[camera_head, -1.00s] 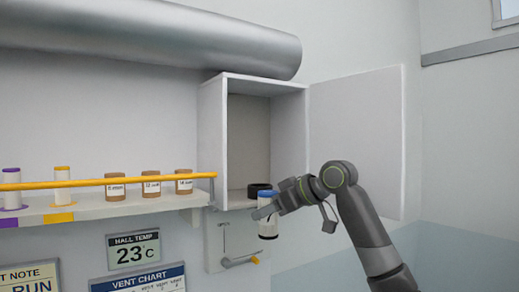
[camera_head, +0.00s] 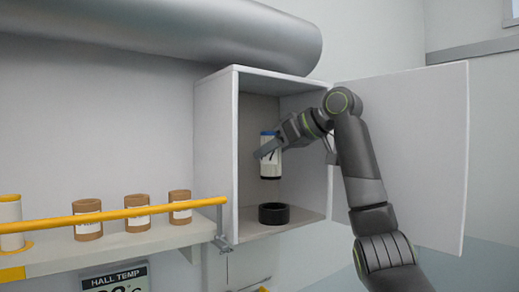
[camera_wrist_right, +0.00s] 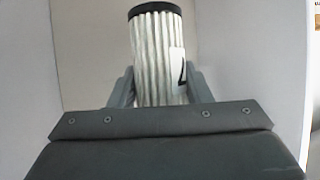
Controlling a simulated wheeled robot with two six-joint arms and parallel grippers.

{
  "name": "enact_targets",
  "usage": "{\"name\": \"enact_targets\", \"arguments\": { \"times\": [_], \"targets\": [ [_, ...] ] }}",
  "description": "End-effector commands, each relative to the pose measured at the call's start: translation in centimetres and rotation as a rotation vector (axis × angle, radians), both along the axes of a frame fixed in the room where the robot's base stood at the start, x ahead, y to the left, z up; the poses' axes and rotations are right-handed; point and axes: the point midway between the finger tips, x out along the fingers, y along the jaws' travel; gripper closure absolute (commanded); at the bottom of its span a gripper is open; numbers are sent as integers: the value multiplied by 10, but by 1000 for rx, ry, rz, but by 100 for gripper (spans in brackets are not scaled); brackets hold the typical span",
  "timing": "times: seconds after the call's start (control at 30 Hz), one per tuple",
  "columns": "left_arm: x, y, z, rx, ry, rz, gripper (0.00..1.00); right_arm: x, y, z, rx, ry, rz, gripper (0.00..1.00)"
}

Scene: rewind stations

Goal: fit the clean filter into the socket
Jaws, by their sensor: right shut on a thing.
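The clean filter (camera_head: 270,163) is a white pleated cylinder with a blue top rim and a dark bottom rim. My right gripper (camera_head: 264,152) is shut on it and holds it upright inside the open cabinet. In the right wrist view the filter (camera_wrist_right: 157,60) stands between the two grey fingers, with a dark end and a black mark on a white label. The socket (camera_head: 274,213) is a black ring on the cabinet floor, apart from the filter and below it. My left gripper is not in view.
The open cabinet (camera_head: 215,150) has its door (camera_head: 430,150) swung out to the right, behind my right arm. A shelf (camera_head: 130,246) at left holds several brown labelled jars and a white roll behind a yellow rail (camera_head: 130,213). A large grey pipe (camera_head: 200,40) runs above.

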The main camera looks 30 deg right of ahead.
Motion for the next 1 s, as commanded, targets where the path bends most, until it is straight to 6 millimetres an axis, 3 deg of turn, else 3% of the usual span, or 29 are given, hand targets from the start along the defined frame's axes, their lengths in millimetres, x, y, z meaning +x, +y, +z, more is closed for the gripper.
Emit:
{"name": "enact_targets", "arguments": {
  "times": [0.17, 0.5, 0.63, 0.87, 1.0],
  "targets": [
    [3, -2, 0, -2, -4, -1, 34, -1, -1, 1, -1, -1, 0, 80],
    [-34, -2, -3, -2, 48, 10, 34, -1, 0, -1, 1, -2, -2, 80],
    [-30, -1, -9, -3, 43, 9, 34, -1, 0, -7, 1, -2, -2, 80],
    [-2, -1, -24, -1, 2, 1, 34, -1, -1, -28, 0, -1, -2, 80],
    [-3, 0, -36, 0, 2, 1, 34, -1, -1, -42, 0, -1, -2, 80]
  ]
}}
